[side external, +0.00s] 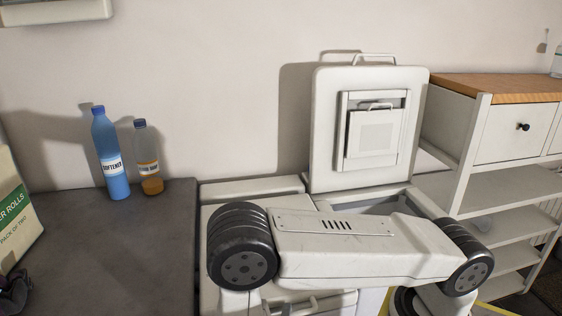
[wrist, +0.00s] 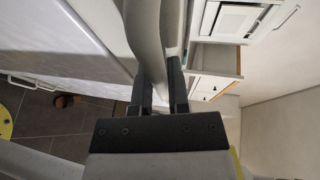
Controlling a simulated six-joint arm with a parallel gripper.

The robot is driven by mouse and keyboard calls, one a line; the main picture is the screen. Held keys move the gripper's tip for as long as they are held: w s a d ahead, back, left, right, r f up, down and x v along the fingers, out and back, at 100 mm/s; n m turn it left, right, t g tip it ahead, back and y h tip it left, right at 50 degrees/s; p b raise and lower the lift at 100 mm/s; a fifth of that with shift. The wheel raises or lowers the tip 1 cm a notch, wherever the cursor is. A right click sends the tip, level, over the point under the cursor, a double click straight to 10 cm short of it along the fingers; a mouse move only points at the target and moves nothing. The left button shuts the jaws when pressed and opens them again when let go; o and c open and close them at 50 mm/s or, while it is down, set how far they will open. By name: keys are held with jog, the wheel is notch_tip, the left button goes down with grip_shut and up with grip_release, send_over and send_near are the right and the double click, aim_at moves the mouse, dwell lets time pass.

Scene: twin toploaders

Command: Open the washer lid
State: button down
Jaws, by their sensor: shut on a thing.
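Two white toploaders stand side by side in the side view. The right one has its lid (side external: 333,130) raised upright, with a bar handle (side external: 373,57) on its top edge. No label tells me which is the washer. My gripper (wrist: 159,80) shows in the wrist view, its two dark fingers shut on a pale curved part (wrist: 145,25). I cannot tell whether that part is a lid edge or a handle. In the side view my fingers are hidden behind my arm.
A blue softener bottle (side external: 112,160) and an orange-filled bottle (side external: 148,165) stand on the grey counter (side external: 90,240) at left. A white shelf unit with a wooden top (side external: 500,88) stands at right. Tiled floor (wrist: 55,118) shows in the wrist view.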

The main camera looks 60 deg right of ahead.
jog(key=shift+r, duration=0.1)
jog(key=shift+r, duration=1.05)
jog(key=w+d+r+y, duration=0.1)
jog(key=w+d+r, duration=0.2)
jog(key=r, duration=0.7)
jog(key=w+d+r+g+y, duration=0.1)
jog(key=w+d+r, duration=0.2)
jog(key=r, duration=0.7)
jog(key=w+d+r+n+g+y, duration=0.1)
jog(key=w+d+r, duration=0.3)
jog(key=r, duration=0.7)
jog(key=shift+y, duration=0.3)
jog(key=c, duration=0.6)
grip_release()
jog(key=shift+a, duration=0.1)
